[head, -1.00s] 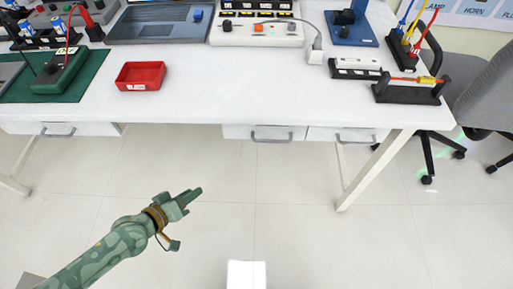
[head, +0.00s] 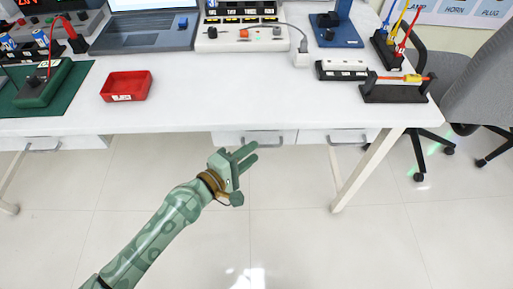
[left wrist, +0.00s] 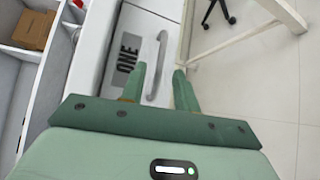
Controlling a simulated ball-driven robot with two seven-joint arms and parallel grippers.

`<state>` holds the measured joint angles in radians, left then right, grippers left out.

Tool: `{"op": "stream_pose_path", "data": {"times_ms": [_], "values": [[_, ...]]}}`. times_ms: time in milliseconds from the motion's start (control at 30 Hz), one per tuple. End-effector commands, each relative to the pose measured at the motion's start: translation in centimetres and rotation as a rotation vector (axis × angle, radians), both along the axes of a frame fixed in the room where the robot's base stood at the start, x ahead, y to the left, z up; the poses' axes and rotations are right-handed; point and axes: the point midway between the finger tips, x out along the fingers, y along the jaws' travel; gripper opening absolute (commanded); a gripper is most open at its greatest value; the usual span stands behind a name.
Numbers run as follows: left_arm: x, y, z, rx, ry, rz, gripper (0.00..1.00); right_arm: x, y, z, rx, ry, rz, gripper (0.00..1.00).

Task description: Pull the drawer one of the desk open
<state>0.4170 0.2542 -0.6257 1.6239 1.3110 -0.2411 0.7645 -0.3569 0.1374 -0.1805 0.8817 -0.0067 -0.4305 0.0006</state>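Drawer one (left wrist: 133,50) shows in the left wrist view as a white front with a grey label reading ONE and a curved grey handle (left wrist: 158,65). In the head view a drawer front (head: 232,138) with a grey handle (head: 268,138) sits under the desk (head: 220,95), partly behind my gripper; it looks shut. My left gripper (head: 253,153) is open and just before that drawer. In the left wrist view its fingers (left wrist: 159,70) are apart, with the handle appearing between them; I cannot tell whether they touch it. My right gripper is not in view.
Another drawer (head: 318,136) is to the right, beside a desk leg (head: 365,170). A red tray (head: 126,87), a laptop (head: 145,35) and electrical parts stand on the desk. A grey chair (head: 475,90) is at the right. The floor before the desk is clear.

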Motion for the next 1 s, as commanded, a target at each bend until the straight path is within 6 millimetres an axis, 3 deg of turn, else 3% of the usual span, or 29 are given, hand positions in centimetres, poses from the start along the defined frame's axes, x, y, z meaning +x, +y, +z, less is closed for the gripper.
{"op": "stream_pose_path", "data": {"times_ms": [200, 533, 633, 667, 1000], "values": [[1.8, -1.8, -0.5, 0.001, 0.001, 0.000, 0.31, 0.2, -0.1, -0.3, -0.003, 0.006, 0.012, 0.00], [2.0, -2.1, -0.4, 0.002, -0.001, 0.000, 0.31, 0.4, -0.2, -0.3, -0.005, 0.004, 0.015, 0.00], [2.0, -2.0, -0.4, 0.002, -0.001, 0.000, 0.03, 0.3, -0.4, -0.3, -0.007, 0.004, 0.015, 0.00], [2.0, -2.0, -0.4, 0.002, -0.001, 0.000, 0.00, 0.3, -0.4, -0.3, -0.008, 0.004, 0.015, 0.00], [0.9, -2.0, -0.3, 0.003, -0.001, -0.002, 0.00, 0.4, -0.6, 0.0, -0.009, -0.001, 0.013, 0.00]]}}
